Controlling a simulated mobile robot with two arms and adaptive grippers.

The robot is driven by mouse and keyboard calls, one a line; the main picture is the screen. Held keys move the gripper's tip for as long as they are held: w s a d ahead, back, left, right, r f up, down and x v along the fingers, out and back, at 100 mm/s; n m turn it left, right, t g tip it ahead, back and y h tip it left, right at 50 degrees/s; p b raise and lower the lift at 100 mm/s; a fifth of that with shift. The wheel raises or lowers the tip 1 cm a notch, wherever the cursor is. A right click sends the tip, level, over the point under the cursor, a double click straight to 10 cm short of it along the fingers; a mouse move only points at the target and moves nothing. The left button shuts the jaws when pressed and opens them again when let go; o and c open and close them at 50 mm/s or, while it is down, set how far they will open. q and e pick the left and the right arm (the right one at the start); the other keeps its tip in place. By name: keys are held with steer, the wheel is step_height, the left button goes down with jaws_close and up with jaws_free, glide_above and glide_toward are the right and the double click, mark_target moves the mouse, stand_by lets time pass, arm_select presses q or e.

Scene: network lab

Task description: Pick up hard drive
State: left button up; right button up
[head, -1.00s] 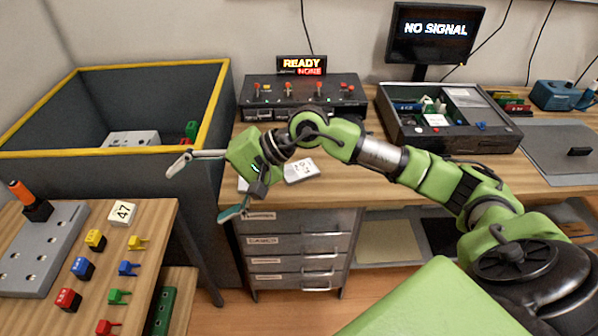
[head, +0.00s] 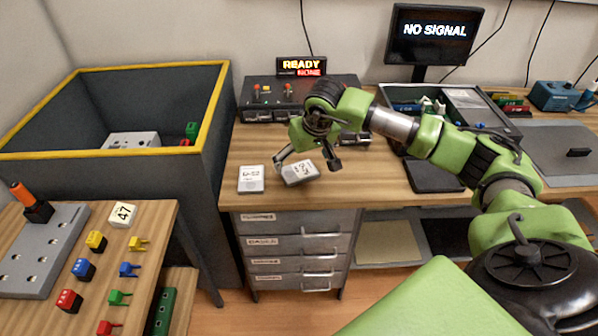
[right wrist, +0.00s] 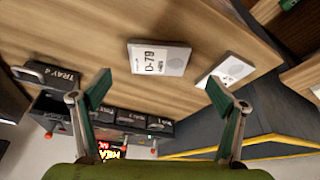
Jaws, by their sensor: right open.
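Two small pale hard drives with printed labels lie flat on the wooden desk. One hard drive (head: 300,173) is at my right gripper and reads D-79 in the right wrist view (right wrist: 159,62). The other hard drive (head: 251,180) lies to its left, near the front edge; it also shows in the right wrist view (right wrist: 226,70). My right gripper (head: 307,163) is open and empty, with its fingers spread around the D-79 drive in the head view. In the right wrist view (right wrist: 160,84) the drive appears beyond the fingertips. My left gripper is not in view.
A dark bay unit (head: 262,100) with red levers stands behind, under a READY/NONE sign (head: 302,66). An open computer case (head: 466,103) is at the right. A yellow-rimmed bin (head: 217,100) stands left. The desk front beside the drives is clear.

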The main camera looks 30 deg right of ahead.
mark_target(299, 171)
steer(key=shift+p+x, duration=0.6)
steer(key=shift+x, duration=2.2)
steer(key=shift+s+d+r, duration=0.1)
steer(key=shift+d, duration=0.05)
steer(key=c, duration=1.4)
